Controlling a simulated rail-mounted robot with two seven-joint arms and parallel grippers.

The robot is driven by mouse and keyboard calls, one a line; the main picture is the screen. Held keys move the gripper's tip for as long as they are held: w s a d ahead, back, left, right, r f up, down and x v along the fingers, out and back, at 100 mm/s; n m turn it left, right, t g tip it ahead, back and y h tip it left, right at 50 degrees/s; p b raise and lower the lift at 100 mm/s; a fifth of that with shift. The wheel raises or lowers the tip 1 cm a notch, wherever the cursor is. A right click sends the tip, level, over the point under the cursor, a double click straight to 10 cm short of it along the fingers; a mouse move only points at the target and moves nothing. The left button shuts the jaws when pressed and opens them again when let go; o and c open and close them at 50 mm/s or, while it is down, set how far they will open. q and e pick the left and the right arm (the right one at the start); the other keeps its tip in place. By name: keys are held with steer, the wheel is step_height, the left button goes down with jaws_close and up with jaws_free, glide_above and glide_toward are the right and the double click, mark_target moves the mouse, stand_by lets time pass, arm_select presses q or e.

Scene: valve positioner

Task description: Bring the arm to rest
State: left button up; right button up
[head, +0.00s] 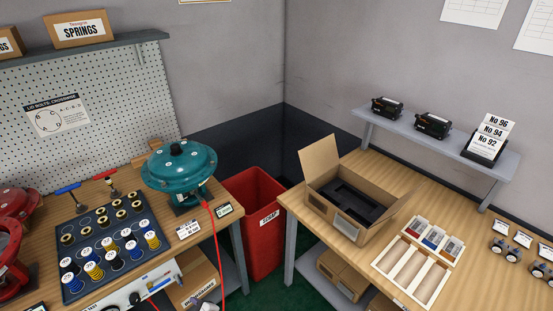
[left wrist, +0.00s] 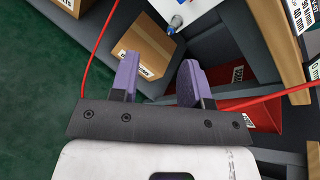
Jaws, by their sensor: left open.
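My left gripper (left wrist: 160,68) shows in the left wrist view, its two purple-padded fingers apart with nothing between them. Beyond the fingers are a cardboard box (left wrist: 143,48) and the red scrap bin (left wrist: 262,112). A red cable runs past on both sides; I cannot tell its distance from the fingers.
A blue tray (head: 62,236) of springs and spools lies on the left bench. The red scrap bin (head: 256,205) stands between the benches. On the right bench are an open carton (head: 340,222) and a wooden divided tray (head: 398,275). A shelf (head: 410,128) holds two black devices.

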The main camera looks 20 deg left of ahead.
arm_select(q)
steer(key=w+d+r+n+h, duration=0.3)
steer(key=d+r+n+h, duration=0.3)
steer(key=d+r+n, duration=0.3)
steer(key=s+d+r+n+t+h, duration=0.3)
steer(key=s+d+r+h, duration=0.4)
steer(key=s+d+r, duration=0.35)
steer(key=s+f+n+g, duration=0.1)
steer(key=s+f+g, duration=0.25)
steer(key=s, duration=1.15)
step_height(320, 180, up, 29)
steer(key=w+p, duration=0.1)
steer(key=p, duration=2.8)
steer(key=shift+d+f+t+h, duration=0.2)
steer(key=shift+d+t+h, duration=0.1)
steer(key=shift+t+h, duration=0.15)
